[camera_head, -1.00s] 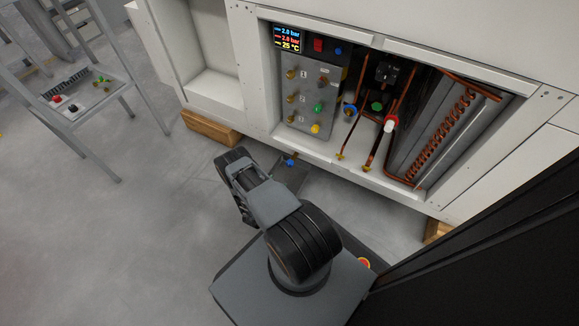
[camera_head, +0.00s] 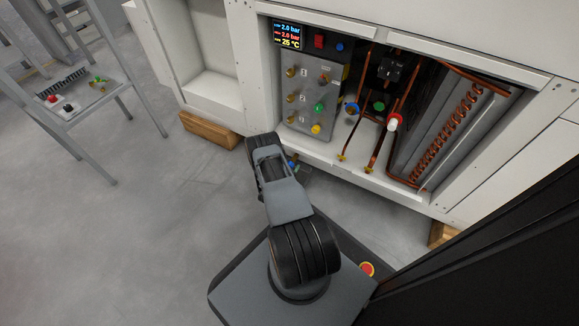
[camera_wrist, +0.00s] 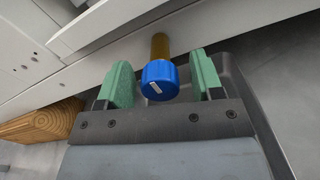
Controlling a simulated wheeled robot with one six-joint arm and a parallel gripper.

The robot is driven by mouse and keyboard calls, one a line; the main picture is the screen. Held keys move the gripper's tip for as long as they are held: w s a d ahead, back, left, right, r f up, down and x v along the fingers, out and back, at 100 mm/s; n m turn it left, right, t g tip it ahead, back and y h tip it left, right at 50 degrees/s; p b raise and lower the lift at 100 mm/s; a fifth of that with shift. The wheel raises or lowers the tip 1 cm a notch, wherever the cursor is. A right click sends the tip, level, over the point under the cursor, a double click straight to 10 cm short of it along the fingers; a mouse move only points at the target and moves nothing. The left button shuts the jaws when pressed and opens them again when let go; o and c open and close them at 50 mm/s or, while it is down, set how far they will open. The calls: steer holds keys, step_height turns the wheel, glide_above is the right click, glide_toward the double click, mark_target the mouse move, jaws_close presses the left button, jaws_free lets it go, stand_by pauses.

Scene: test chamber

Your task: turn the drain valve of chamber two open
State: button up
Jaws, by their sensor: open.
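In the wrist view a round blue knob (camera_wrist: 159,80) with a white mark sits on a brass stem (camera_wrist: 160,45) below the cabinet's lower edge. I take it to be the drain valve, though no chamber label is legible. My gripper (camera_wrist: 160,62) has its two green fingers open, one on each side of the knob, with a gap visible on both sides. In the head view the blue knob (camera_head: 291,165) is a small patch beside my arm, which partly hides this area.
The white cabinet's open bay holds a valve panel (camera_head: 313,90), a display (camera_head: 288,33), copper pipes (camera_head: 376,150) and a coil (camera_head: 440,135). A wooden block (camera_head: 209,130) supports the cabinet. A metal stand (camera_head: 75,112) with small parts is at left. Floor between is clear.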

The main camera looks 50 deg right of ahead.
steer(key=shift+a, duration=0.1)
steer(key=c, duration=0.9)
steer(key=n, duration=0.4)
steer(key=shift+n, duration=0.3)
steer(key=n, duration=0.4)
steer(key=shift+w+n, duration=0.1)
steer(key=shift+n, duration=0.2)
steer(key=n, duration=0.4)
steer(key=shift+f+n, duration=0.1)
steer(key=shift+n, duration=2.2)
